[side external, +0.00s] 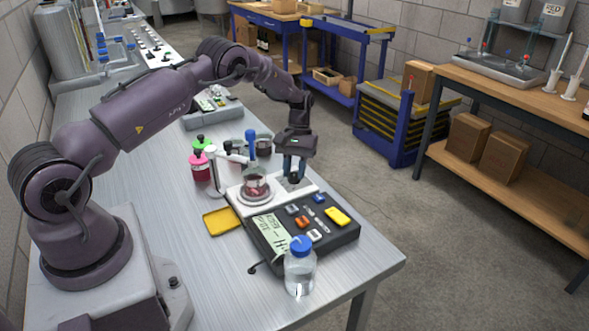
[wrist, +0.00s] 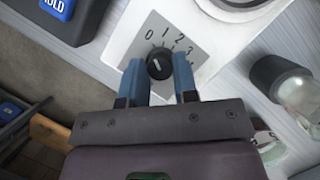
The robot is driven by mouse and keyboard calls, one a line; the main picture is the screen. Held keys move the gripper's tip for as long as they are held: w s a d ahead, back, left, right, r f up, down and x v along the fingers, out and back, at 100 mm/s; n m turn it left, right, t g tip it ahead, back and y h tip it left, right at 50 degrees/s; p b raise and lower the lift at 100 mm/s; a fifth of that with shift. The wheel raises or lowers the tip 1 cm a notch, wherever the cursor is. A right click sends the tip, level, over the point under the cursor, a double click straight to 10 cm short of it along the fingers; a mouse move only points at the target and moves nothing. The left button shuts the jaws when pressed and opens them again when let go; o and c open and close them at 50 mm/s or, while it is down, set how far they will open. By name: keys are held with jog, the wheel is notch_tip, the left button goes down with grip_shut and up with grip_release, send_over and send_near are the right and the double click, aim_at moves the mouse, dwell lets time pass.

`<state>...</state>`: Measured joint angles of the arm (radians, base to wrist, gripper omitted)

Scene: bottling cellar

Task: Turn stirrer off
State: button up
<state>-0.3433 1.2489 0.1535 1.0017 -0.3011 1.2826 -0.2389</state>
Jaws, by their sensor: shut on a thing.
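The stirrer (side external: 300,188) is a white unit on the bench. Its round plate carries a flask (side external: 255,183) of dark red liquid with a blue top. The stirrer's black knob (wrist: 160,64) sits on a grey dial (wrist: 176,48) with the figures 0, 1, 2 and 3 in the wrist view. The knob's pale pointer mark is too small to read surely against the figures. My gripper (wrist: 158,70) has its blue fingers on either side of the knob and is shut on it. In the side view my gripper (side external: 293,166) comes down from above and partly covers the knob.

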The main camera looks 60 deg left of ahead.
jog(key=o, duration=0.9)
jog(key=shift+r, duration=0.1)
jog(key=v, duration=1.2)
jog(key=shift+w+a+r, duration=0.15)
jog(key=shift+w+r, duration=0.05)
jog(key=shift+r, duration=0.15)
